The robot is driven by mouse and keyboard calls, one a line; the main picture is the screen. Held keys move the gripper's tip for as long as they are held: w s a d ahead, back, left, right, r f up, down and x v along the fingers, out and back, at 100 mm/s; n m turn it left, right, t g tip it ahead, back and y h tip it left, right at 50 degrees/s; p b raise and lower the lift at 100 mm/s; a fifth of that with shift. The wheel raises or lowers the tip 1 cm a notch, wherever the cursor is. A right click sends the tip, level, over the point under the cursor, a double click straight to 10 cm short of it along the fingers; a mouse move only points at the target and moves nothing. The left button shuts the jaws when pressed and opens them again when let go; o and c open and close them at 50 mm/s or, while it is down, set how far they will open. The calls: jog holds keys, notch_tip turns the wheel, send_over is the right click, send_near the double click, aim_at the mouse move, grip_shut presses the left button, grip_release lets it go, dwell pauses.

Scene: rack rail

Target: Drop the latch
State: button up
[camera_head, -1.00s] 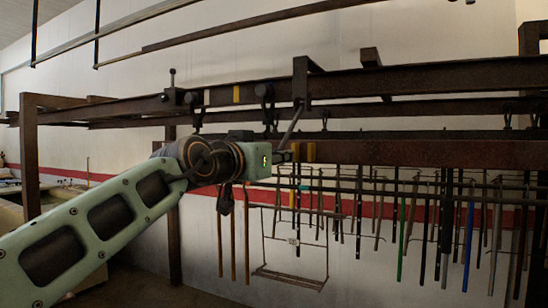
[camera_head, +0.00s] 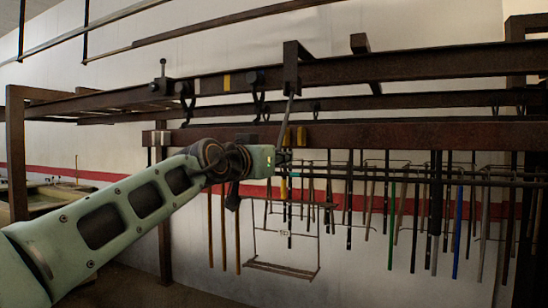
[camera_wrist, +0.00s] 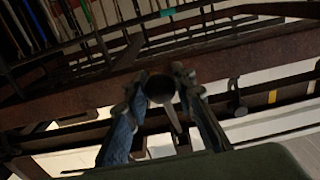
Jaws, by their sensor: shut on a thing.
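My gripper (camera_head: 284,157) is at the right end of my green arm, just below the lower brown beam. A thin grey rod (camera_head: 289,115) slants steeply from the gripper up toward a bracket (camera_head: 292,68) on the upper rail. In the wrist view, my gripper (camera_wrist: 160,90) is shut on the rod's dark round end (camera_wrist: 160,88), with a finger on each side. The rod (camera_wrist: 174,122) runs away behind that end. I cannot tell for certain that this rod is the latch. A small black upright lever (camera_head: 163,70) stands on the upper rail at left.
The lower brown beam (camera_head: 400,135) carries yellow blocks (camera_head: 301,137) close to my gripper. Dark hooks (camera_head: 258,97) hang from the upper rail (camera_head: 420,68). Several rods and tools (camera_head: 392,210) hang below at right. A wire frame (camera_head: 284,268) hangs below my gripper.

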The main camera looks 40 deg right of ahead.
jog(key=shift+w+d+f+b, duration=0.15)
jog(key=shift+w+d+f, duration=0.15)
jog(key=shift+d, duration=0.3)
jog(key=shift+w+d+f+b, duration=0.15)
jog(key=shift+d+f, duration=0.25)
jog(key=shift+d, duration=0.2)
jog(key=shift+c, duration=0.2)
jog(key=shift+w+d+f, duration=0.2)
jog(key=shift+w+d, duration=0.05)
jog(key=shift+d, duration=0.35)
jog(key=shift+w+d+f, duration=0.15)
jog(key=shift+w+d, duration=0.1)
jog(key=shift+d, duration=0.35)
jog(key=shift+w+d+f, duration=0.2)
jog(key=shift+w+d, duration=0.05)
jog(key=shift+d, duration=0.35)
jog(key=shift+c, duration=0.2)
jog(key=shift+p+x, duration=0.4)
jog(key=shift+x, duration=1.85)
jog(key=shift+c, duration=0.3)
jog(key=shift+a+f, duration=0.1)
jog(key=o, duration=1.1)
jog(key=shift+a+f, duration=0.1)
